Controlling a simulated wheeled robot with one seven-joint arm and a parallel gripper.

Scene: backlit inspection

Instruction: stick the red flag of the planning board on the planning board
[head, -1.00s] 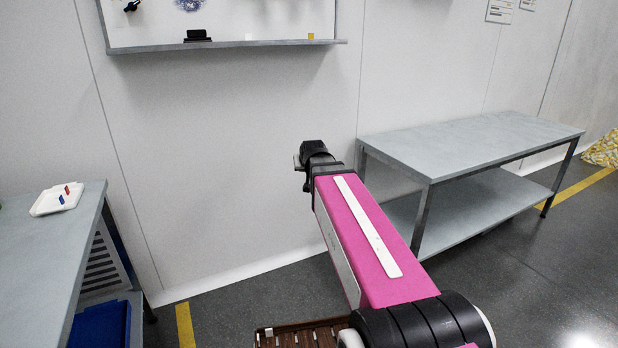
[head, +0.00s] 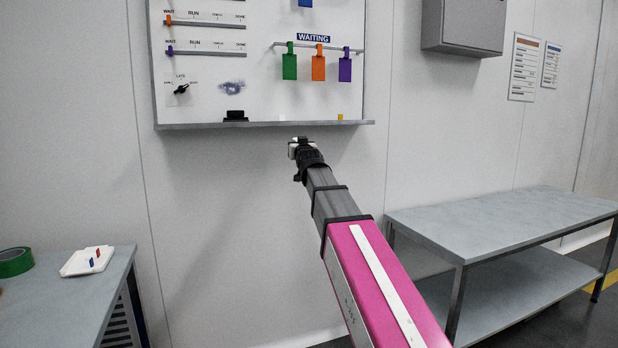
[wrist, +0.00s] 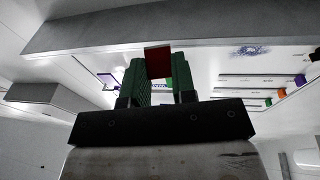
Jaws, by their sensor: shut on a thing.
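The planning board (head: 215,70) hangs on the wall in the upper part of the head view, and shows from below in the wrist view (wrist: 210,68). My gripper (wrist: 158,75) is shut on a dark red flag (wrist: 158,62), which stands out between its green fingers in the wrist view. In the head view my gripper (head: 299,143) is just below the board's ledge, small and seen from behind, and the flag cannot be made out there. The flag is apart from the board as far as I can see.
The board's ledge (head: 180,126) juts out above my gripper and carries a black eraser (head: 236,116). Green, orange and purple tags hang under WAITING. A grey bench (head: 500,225) stands right.

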